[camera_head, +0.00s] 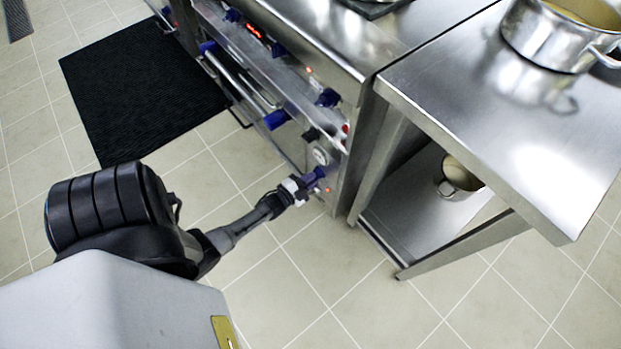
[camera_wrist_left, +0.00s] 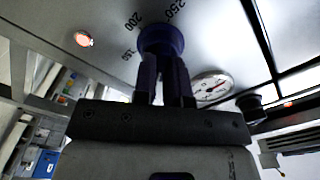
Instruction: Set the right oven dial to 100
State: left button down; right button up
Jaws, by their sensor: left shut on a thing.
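A dark blue oven dial (camera_head: 318,173) sits low on the right end of the oven front, below a round gauge. My left gripper (camera_head: 306,184) reaches it from the left and front. In the left wrist view, the gripper's two fingers (camera_wrist_left: 165,80) are shut on the dial (camera_wrist_left: 161,39). Printed numbers 200 and 250 show around the dial's far side, with a smaller, partly readable mark to the left. The dial's pointer is not visible, so I cannot tell its setting. My right gripper is in neither view.
The round gauge (camera_wrist_left: 210,86) is beside the dial, and a lit red lamp (camera_wrist_left: 83,39) is on its other side. A steel table (camera_head: 470,90) with a large pot (camera_head: 548,38) stands right of the oven. A black mat (camera_head: 140,85) lies on the floor.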

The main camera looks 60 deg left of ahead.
pick_arm(q)
jog(key=shift+m, duration=0.4)
jog(key=c, duration=1.2)
grip_release()
jog(key=shift+o, duration=0.2)
jog(key=p+v, duration=0.4)
jog(key=v, duration=1)
jog(key=shift+w, duration=0.1)
